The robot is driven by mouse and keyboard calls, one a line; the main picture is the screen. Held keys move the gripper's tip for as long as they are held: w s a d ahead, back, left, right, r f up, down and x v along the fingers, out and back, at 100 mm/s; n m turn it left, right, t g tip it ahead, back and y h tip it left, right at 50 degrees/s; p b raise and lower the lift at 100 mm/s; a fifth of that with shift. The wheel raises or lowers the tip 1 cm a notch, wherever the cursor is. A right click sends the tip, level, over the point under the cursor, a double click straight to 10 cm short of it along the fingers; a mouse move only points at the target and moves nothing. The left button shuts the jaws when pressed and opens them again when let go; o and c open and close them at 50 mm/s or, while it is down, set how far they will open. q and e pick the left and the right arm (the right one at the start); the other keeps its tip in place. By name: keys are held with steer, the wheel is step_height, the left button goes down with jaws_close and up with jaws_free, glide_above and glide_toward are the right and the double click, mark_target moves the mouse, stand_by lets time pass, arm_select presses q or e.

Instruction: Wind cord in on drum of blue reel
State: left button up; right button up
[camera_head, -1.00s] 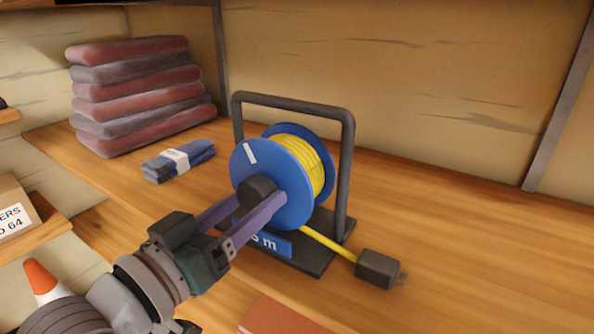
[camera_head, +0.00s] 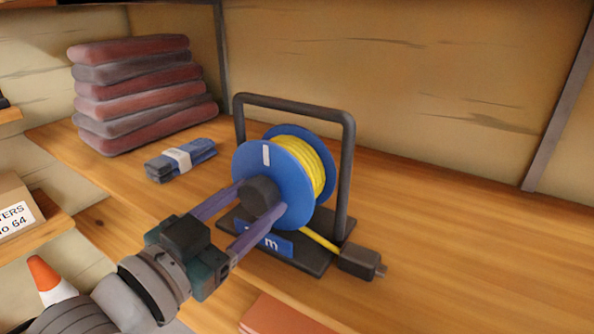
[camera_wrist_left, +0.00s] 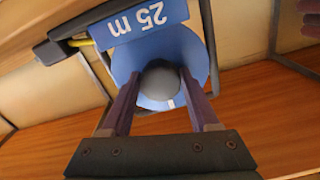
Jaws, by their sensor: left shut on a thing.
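The blue reel (camera_head: 250,158) stands in a black frame (camera_head: 346,170) on a wooden shelf, with yellow cord (camera_head: 310,165) wound on its drum. A short length of cord runs out at the lower right to a black plug (camera_head: 360,262), which lies close to the frame's base. My left gripper (camera_head: 262,200) is shut on the dark round knob (camera_head: 260,190) at the middle of the reel's near face. The left wrist view also shows the knob (camera_wrist_left: 160,77) between the fingers. A white mark (camera_head: 266,155) sits near the top of the reel's face. My right gripper is not in view.
A stack of red and grey cushions (camera_head: 135,95) and a folded blue cloth (camera_head: 180,160) with a white band lie to the left. A reddish-brown flat item (camera_head: 285,316) is at the front edge. The shelf to the right is clear.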

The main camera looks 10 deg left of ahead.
arm_select(q)
steer(key=o, duration=1.4)
steer(key=p+v, duration=0.2)
steer(key=v, duration=0.8)
steer(key=shift+r, duration=0.1)
